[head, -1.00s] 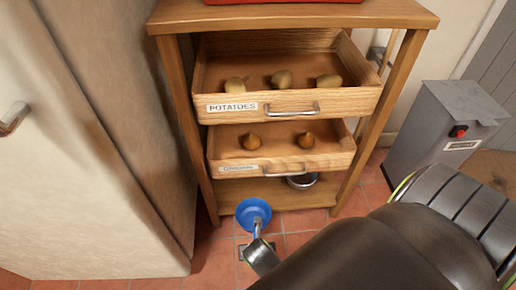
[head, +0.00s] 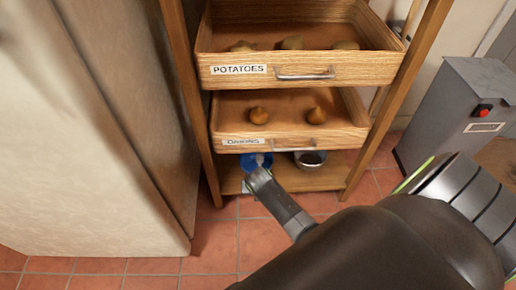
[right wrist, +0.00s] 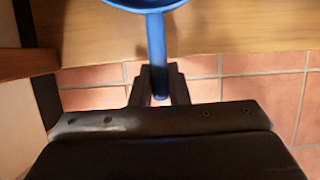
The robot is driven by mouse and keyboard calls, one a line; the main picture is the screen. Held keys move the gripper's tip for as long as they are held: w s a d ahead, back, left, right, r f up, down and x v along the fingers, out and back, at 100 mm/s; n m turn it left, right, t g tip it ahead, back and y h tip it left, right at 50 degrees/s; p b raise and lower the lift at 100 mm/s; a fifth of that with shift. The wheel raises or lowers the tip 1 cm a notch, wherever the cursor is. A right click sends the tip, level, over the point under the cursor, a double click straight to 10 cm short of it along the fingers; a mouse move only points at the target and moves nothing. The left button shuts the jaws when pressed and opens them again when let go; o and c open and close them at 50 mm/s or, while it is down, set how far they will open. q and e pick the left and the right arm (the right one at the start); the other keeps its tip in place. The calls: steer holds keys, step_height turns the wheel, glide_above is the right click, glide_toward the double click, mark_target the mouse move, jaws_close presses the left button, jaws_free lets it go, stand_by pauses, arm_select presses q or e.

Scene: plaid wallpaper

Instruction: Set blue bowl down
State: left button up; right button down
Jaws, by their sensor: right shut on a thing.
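The blue bowl (head: 250,160) is at the left part of the bottom shelf (head: 290,182), under the onion drawer. Its far part is hidden by the drawer. In the right wrist view the blue bowl (right wrist: 130,5) shows only its near rim, with a straight blue handle pointing toward me. My right gripper (head: 261,174) is shut on this handle, and its fingers (right wrist: 160,90) sit either side of it. I cannot tell whether the bowl touches the shelf. My left gripper is not in view.
A metal bowl (head: 310,158) with dark contents stands on the bottom shelf to the right. Above are the open onions drawer (head: 230,122) and potatoes drawer (head: 220,68). A pale cabinet (head: 90,150) stands left, and a grey bin (head: 455,110) right.

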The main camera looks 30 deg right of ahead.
steer(key=shift+r, duration=0.1)
steer(key=c, duration=1.4)
jaws_free()
